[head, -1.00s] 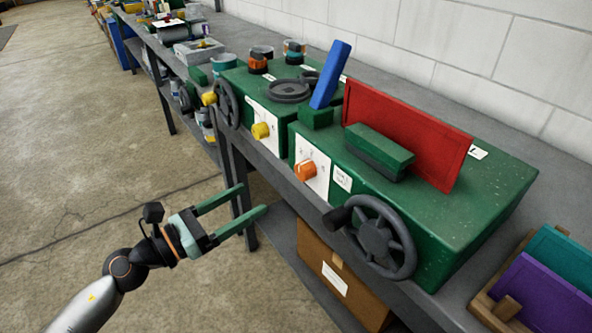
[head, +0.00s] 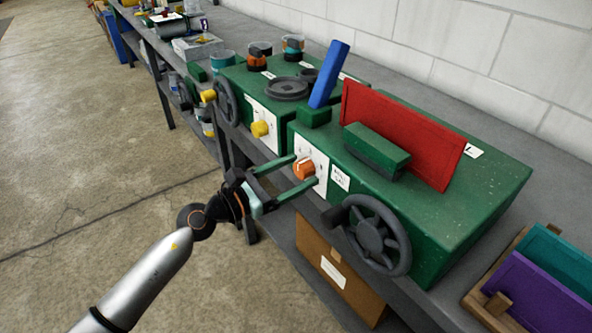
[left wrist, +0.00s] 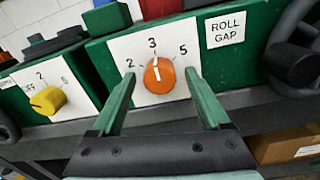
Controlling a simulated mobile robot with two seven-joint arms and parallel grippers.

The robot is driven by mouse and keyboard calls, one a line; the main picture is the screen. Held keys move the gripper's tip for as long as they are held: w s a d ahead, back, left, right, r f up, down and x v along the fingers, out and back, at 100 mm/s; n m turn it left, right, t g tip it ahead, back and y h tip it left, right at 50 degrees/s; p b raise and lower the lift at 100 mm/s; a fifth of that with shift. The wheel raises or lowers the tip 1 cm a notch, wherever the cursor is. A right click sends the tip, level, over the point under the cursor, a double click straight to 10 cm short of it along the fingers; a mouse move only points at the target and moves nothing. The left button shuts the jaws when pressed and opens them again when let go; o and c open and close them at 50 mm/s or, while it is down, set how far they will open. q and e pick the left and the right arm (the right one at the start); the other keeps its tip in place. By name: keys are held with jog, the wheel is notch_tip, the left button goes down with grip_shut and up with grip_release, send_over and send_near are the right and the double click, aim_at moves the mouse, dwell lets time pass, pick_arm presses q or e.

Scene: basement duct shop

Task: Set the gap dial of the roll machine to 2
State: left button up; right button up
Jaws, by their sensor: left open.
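The gap dial is an orange knob (head: 304,169) on a white plate on the front of the green roll machine (head: 470,200). In the left wrist view the orange knob (left wrist: 159,75) has a white pointer line aimed up at 3, with 2 to its left and 5 to its right. A label (left wrist: 225,28) beside it reads ROLL GAP. My left gripper (head: 306,172) is open, its green fingers on either side of the knob. In the left wrist view the fingers (left wrist: 160,80) reach up beside the plate; I cannot tell whether they touch the knob. My right gripper is not in view.
A dark handwheel (head: 376,235) is on the machine's front, right of the dial. A second green machine with a yellow knob (head: 260,129) stands to the left. A red panel (head: 405,130) stands on top. A cardboard box (head: 335,265) is on the lower shelf.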

pick_arm(q)
jog(key=shift+w+d, duration=0.1)
jog(key=shift+d, duration=0.05)
grip_shut()
dwell(0.6)
